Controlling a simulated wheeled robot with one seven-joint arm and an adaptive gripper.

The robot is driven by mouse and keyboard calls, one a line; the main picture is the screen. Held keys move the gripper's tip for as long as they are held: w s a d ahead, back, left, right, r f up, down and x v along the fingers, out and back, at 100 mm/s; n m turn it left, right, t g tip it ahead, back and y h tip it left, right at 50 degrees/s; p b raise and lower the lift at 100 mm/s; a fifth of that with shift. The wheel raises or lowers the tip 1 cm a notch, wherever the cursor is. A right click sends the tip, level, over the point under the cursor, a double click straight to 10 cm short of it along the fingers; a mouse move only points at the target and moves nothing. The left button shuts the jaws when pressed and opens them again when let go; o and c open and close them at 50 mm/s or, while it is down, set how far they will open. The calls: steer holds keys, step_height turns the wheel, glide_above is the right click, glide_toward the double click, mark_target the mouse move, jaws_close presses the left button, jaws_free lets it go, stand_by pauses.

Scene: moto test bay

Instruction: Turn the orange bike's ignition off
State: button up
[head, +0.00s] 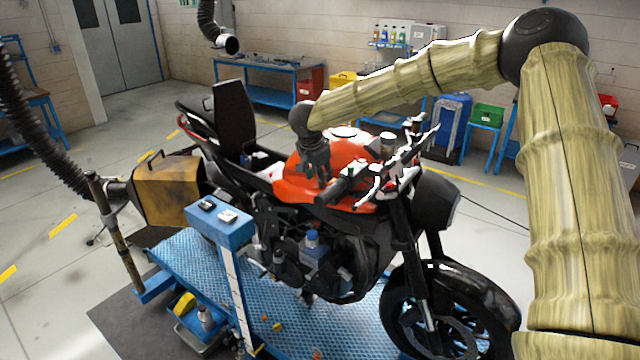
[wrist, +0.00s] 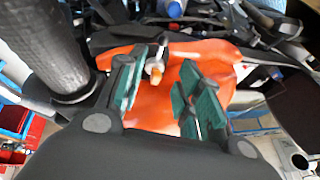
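The orange bike (head: 295,190) stands upright on a blue ramp platform, its front wheel toward the lower right. My gripper (head: 322,182) is over the orange tank, just behind the handlebar (head: 345,182). In the wrist view my gripper (wrist: 163,66) is open, with green-padded fingers apart above the orange tank (wrist: 150,113). A small pale and amber piece (wrist: 156,70) shows between the fingertips; it may be the ignition key or switch, but it is too small to tell. I cannot tell whether the fingers touch it. In the head view the ignition is hidden.
A black handlebar grip (wrist: 48,45) lies close to the left of my gripper in the wrist view. A blue stand (head: 222,230) with small devices is beside the bike. A yellow-brown box (head: 168,190) with a hose is behind it. Workbenches (head: 270,70) line the back wall.

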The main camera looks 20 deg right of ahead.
steer(key=shift+v, duration=1.1)
